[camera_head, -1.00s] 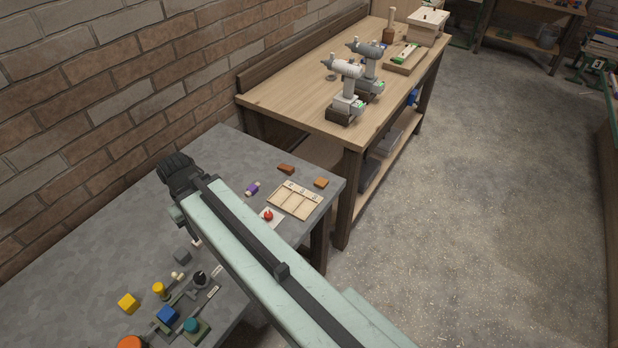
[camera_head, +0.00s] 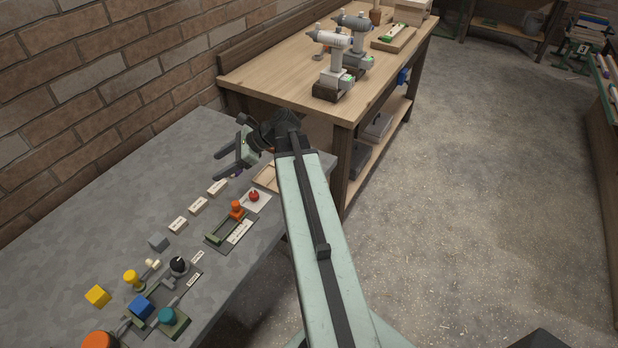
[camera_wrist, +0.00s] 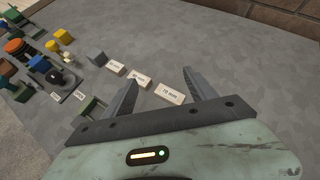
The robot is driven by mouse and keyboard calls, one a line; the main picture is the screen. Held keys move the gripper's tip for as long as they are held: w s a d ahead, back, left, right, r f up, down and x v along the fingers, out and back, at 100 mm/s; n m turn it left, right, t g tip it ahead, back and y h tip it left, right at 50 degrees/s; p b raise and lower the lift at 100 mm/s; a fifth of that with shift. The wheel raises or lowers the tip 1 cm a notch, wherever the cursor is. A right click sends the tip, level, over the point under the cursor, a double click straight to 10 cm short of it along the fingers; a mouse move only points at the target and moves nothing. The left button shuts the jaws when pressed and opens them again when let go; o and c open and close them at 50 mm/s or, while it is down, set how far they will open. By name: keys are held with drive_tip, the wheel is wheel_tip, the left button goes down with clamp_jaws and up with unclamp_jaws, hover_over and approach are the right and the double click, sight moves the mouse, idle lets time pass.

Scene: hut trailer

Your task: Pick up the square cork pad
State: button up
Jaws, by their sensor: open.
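I cannot make out a square cork pad in either view now. My gripper (camera_head: 222,163) is open and empty above the far part of the grey table (camera_head: 110,200). In the wrist view my gripper (camera_wrist: 160,76) has its two fingers spread, with white labelled blocks (camera_wrist: 170,93) on the tabletop beyond and between them. A wooden tray (camera_head: 264,179) shows partly beside my arm. My arm and gripper hide the table's far right corner, where small brown pieces lay in the earlier head view.
A red knob on a white square (camera_head: 254,196) and an orange knob on a green base (camera_head: 236,210) stand near the table's right edge. A grey block (camera_head: 158,243), yellow cube (camera_head: 97,296) and blue cube (camera_head: 141,307) are nearer. Drills (camera_head: 333,70) stand on the wooden bench.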

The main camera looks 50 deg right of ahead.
drive_tip(key=s+d+f+m+t+b, duration=0.1)
drive_tip(key=s+d, duration=0.1)
drive_tip(key=d, duration=0.4)
drive_tip(key=s+d+f+m+t+h+b, duration=0.1)
drive_tip(key=s+d+f+m+b, duration=0.1)
drive_tip(key=d, duration=0.3)
drive_tip(key=s+d+f+m+t+h+b, duration=0.1)
drive_tip(key=s+d+f+m+t+b, duration=0.1)
drive_tip(key=d, duration=0.4)
drive_tip(key=shift+d+f, duration=0.1)
drive_tip(key=shift+d, duration=0.25)
drive_tip(key=s+d+f+m+t+h+b, duration=0.25)
drive_tip(key=s+d+m+b, duration=0.2)
drive_tip(key=s+d, duration=0.8)
drive_tip(key=shift+n+g+h, duration=0.35)
drive_tip(key=shift+n+g, duration=0.1)
drive_tip(key=shift+n, duration=0.1)
drive_tip(key=b+x, duration=0.1)
drive_tip(key=x, duration=0.2)
drive_tip(key=b+x, duration=0.1)
drive_tip(key=x, duration=0.2)
drive_tip(key=d+b+x, duration=0.1)
drive_tip(key=x, duration=0.2)
drive_tip(key=shift+w+d+f, duration=0.1)
drive_tip(key=shift+w+f, duration=0.05)
drive_tip(key=shift+w, duration=0.05)
drive_tip(key=c, duration=1.4)
